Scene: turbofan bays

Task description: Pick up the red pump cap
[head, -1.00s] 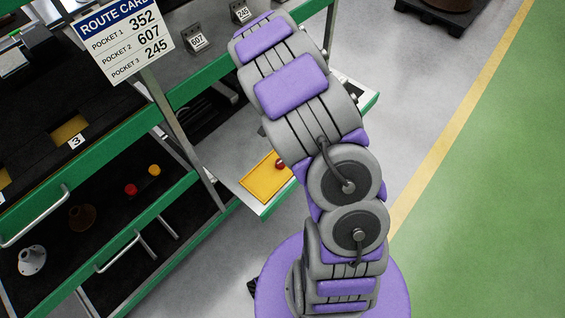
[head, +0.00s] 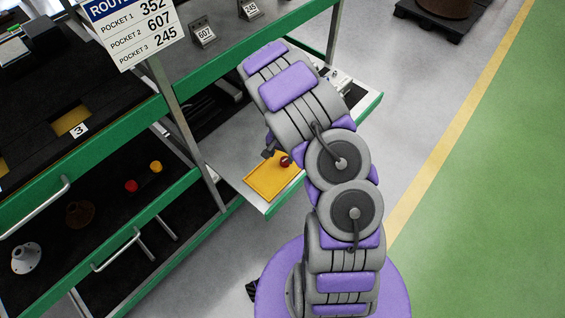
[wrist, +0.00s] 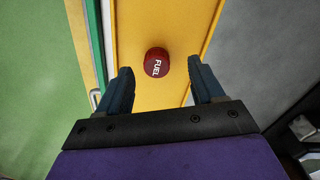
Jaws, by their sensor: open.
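The red pump cap (wrist: 156,62) is round, with "FUEL" in white on its top. My gripper (wrist: 160,68) is open in the wrist view, with one dark finger to each side of the cap. The cap appears between the fingertips, with gaps on both sides. The remaining height above it is hard to tell. In the head view a dark finger shows just left of the cap.
Another red cap (head: 131,186) and a yellow cap (head: 156,167) sit on the lower dark shelf at left, with a brown cone (head: 80,214) and a grey flanged part (head: 26,258). A green-edged bench (head: 180,92) and its metal post (head: 180,125) stand beside my arm.

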